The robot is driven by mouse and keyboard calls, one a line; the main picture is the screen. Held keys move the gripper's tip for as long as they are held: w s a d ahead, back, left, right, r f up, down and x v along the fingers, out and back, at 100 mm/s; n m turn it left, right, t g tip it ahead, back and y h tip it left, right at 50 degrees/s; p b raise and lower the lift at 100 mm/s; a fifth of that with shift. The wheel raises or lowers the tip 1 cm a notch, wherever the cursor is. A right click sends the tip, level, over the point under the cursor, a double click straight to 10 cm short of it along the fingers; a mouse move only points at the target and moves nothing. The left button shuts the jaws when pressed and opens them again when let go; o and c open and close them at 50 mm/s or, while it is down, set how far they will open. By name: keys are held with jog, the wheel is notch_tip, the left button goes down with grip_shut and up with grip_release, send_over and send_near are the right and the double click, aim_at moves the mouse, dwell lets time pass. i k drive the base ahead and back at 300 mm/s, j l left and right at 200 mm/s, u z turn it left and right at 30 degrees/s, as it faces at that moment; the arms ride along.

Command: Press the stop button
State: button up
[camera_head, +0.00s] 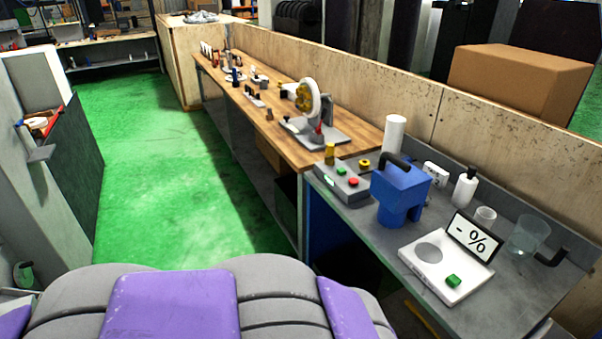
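A grey control box (343,187) sits at the near left corner of the grey worktop. None of these has a readable label. The grinder (316,112), with a pale round wheel and a yellow part, stands on the wooden bench behind the box. My gripper is not in the picture.
A blue jug-like container (402,192) with a black handle stands just right of the box. A white scale (445,266) with a "- %" display, bottles and clear cups fill the grey worktop (500,310). Green floor (160,190) is clear left of the benches.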

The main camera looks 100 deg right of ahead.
aim_at(352, 182)
jog(key=z, duration=3.9)
